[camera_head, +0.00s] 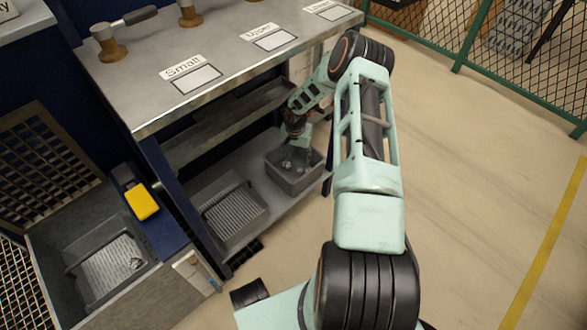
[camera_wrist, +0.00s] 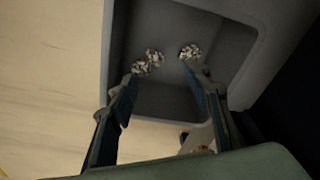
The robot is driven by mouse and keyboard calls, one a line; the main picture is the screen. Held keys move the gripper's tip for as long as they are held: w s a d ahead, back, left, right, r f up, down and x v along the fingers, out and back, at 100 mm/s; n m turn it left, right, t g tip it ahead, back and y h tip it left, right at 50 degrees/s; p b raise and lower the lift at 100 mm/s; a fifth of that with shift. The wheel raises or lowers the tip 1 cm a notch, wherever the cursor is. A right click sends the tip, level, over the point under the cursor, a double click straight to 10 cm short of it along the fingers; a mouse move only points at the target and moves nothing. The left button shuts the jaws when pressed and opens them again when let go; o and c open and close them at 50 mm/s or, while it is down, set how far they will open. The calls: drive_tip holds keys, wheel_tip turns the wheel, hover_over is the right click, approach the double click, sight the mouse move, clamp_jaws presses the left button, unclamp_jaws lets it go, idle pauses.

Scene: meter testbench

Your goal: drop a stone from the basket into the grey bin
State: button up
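My gripper (camera_head: 305,152) points down into a smooth-walled grey bin (camera_head: 312,182) on the lower shelf of the bench. The same bin (camera_wrist: 170,100) fills much of the wrist view. In that view, my gripper's fingers (camera_wrist: 160,76) are spread apart with nothing visible between them. Two speckled stones (camera_wrist: 147,62) lie close together near the left fingertip. Another stone (camera_wrist: 190,51) lies near the right fingertip. A ribbed grey basket (camera_head: 125,257) at the lower left holds a small stone (camera_head: 136,263). I cannot tell whether the fingertips touch any stone.
Another ribbed grey tray (camera_head: 235,212) stands on the shelf left of the bin and looks empty. The metal bench top (camera_head: 215,55) with labels overhangs the shelf. A yellow box (camera_head: 142,202) sits near the blue post. Floor to the right is clear up to a fence (camera_head: 480,40).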

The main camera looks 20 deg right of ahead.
wheel_tip(320, 180, up, 7)
drive_tip(key=shift+s+a+r, duration=0.2)
drive_tip(key=shift+s+a, duration=0.15)
drive_tip(key=shift+s, duration=0.1)
idle(0.5)
